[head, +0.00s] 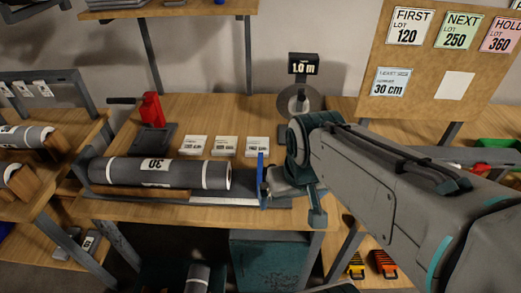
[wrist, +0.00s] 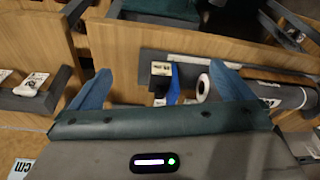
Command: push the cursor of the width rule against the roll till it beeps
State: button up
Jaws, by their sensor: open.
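The grey roll (head: 160,173) with a "30" label and white end bands lies across the bench, along the width rule (head: 225,200). The cursor (head: 261,181), with an upright blue plate, stands just right of the roll's end with a small gap. Contact with the cursor cannot be told.
Several white cards (head: 226,146) stand behind the roll. A notice board (head: 440,60) reads "30 cm". More rolls (head: 25,137) lie on the left shelf.

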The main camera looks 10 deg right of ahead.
dwell(0.3)
jog(key=shift+w, duration=0.15)
jog(key=c, duration=0.8)
jog(key=shift+w+d+r+m, duration=0.2)
jog(key=shift+w+m, duration=0.1)
jog(key=shift+m, duration=0.2)
jog(key=c, duration=0.5)
jog(key=w+m, duration=0.1)
jog(key=w+g, duration=0.1)
jog(key=w+m+p, duration=0.1)
jog(key=shift+d+r+m+y, duration=0.3)
jog(key=shift+d+r+y, duration=0.05)
jog(key=shift+d+y, duration=0.05)
grip_shut()
jog(key=w+d+f+m+g+y+p, duration=0.1)
jog(key=w+d+f+m+y+p, duration=0.2)
jog(key=w+d+m, duration=0.5)
jog(key=w+d+f+m+y+p, duration=0.1)
jog(key=w+d+f+m+y, duration=0.25)
jog(key=w+d+m, duration=0.4)
jog(key=w+a+f+p, duration=0.1)
jog(key=a+f+p, duration=0.2)
jog(key=a+f, duration=0.4)
jog(key=shift+w+a+f+y, duration=0.2)
jog(key=shift+a+y, duration=0.25)
jog(key=shift+a, duration=1.45)
